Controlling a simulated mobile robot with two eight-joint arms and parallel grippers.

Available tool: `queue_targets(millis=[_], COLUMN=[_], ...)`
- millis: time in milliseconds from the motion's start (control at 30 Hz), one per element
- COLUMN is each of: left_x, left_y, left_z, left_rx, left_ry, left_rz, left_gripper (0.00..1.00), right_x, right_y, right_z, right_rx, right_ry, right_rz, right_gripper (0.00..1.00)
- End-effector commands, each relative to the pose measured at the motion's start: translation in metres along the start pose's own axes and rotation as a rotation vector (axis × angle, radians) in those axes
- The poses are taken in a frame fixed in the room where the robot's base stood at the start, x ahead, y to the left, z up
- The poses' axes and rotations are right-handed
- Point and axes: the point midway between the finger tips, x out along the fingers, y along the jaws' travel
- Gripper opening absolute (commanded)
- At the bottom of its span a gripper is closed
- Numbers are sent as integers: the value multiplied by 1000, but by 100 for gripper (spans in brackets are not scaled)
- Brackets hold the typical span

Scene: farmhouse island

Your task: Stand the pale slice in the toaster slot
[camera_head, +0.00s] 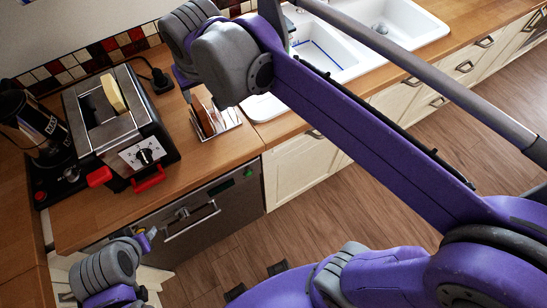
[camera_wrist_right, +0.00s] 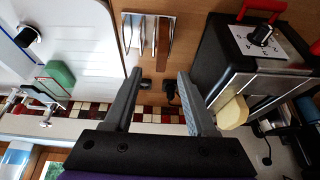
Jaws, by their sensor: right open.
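The pale slice (camera_head: 114,93) is upright in the right-hand slot of the toaster (camera_head: 146,126), its top part showing above the metal. In the right wrist view the slice (camera_wrist_right: 233,111) shows at the toaster's top (camera_wrist_right: 215,60), outside my jaws. How deep it sits is hidden. My right gripper (camera_head: 187,92) is to the right of the toaster, apart from the slice. In the wrist view its fingers (camera_wrist_right: 160,88) are spread with nothing held between them. My left gripper (camera_head: 148,236) is low at the left, below the counter edge; its jaws are too small to read.
A metal rack (camera_head: 226,122) with upright brown items stands right of the toaster. A black coffee press (camera_head: 38,125) stands at its left. A plug and cord (camera_head: 158,78) lie behind. The white sink (camera_head: 330,50) is farther right. Bare counter (camera_head: 205,155) lies in front.

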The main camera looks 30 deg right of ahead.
Motion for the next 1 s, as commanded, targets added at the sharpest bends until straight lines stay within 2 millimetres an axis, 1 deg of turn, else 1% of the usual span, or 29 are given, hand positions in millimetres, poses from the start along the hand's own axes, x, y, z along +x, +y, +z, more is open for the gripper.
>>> queue_targets(millis=[33,67,100,167,200,300,400,500,533,1000], left_x=[0,0,0,0,0,0,0,0,0,0], left_y=[0,0,0,0,0,0,0,0,0,0], left_z=[0,0,0,0,0,0,0,0,0,0], left_rx=[0,0,0,0,0,0,0,0,0,0], left_ry=[0,0,0,0,0,0,0,0,0,0], left_rz=[0,0,0,0,0,0,0,0,0,0], left_gripper=[50,50,50,50,50,50,50,50,50,50], right_x=[11,18,27,42,51,70,84,90,91,91], right_y=[21,31,43,58,66,80,88,91,91,91], right_z=[33,51,75,111,134,180,211,225,226,226], right_rx=[10,12,13,14,15,17,16,15,15,14], right_ry=[8,13,21,33,40,56,66,71,72,72], right_rz=[5,6,8,11,13,19,22,25,25,24], right_gripper=[57,57,57,57,57,57,57,57,57,57])
